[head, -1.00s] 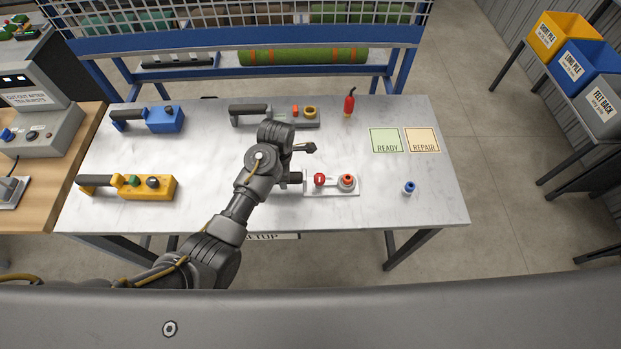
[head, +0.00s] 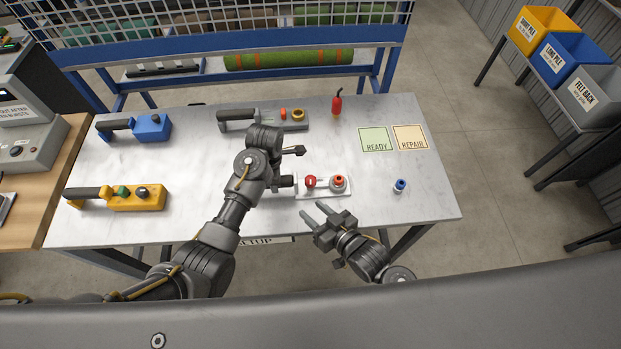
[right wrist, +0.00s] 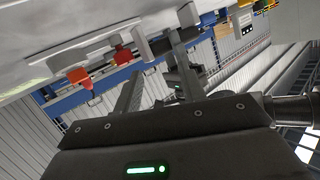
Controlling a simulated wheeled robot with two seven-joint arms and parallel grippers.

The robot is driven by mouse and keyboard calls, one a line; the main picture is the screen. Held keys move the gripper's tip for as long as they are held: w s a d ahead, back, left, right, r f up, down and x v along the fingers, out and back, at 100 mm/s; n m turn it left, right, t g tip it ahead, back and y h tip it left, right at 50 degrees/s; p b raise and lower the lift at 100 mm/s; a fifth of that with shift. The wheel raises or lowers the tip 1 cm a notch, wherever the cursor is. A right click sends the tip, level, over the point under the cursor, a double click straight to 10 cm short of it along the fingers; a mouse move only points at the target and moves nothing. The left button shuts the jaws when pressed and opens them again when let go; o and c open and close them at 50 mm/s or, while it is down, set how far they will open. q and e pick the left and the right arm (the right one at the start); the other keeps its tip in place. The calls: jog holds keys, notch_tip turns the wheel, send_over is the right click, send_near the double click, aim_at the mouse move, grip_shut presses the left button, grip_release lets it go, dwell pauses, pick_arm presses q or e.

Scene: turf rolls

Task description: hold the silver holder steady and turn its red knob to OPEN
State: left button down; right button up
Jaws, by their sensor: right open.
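The silver holder (head: 325,194) lies near the table's front edge, with its red knob (head: 311,182) and a red-topped round fitting (head: 338,183) on top. My left gripper (head: 292,166) is at the holder's left end; its arm hides that end, and whether the jaws grip it cannot be told. My right gripper (head: 315,214) is open and empty, just in front of the holder and apart from it, fingers pointing up-left. In the right wrist view, the red knob (right wrist: 122,53) shows beyond the open fingers (right wrist: 155,75). The knob's setting cannot be read.
A yellow holder (head: 138,198) and a blue holder (head: 150,128) lie on the left. Another grey holder (head: 265,117) lies behind my left gripper. A red bottle (head: 336,104), a small blue-topped piece (head: 400,186) and READY (head: 375,138) and REPAIR (head: 410,136) mats are on the right.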

aim_at(312, 181)
jog(key=shift+w+d+r+m+t+h, duration=0.15)
jog(key=shift+w+d+h, duration=0.2)
jog(key=shift+d+h, duration=0.3)
jog(key=shift+w+d+r+m+t+h, duration=0.1)
jog(key=shift+w+d+r+h, duration=0.15)
jog(key=shift+d+h, duration=0.35)
jog(key=shift+w+d+r+m+t+h, duration=0.15)
jog(key=shift+w+d+h, duration=0.25)
jog(key=shift+d+h, duration=0.25)
jog(key=x, duration=1.2)
jog(key=shift+a, duration=0.1)
jog(key=c, duration=0.7)
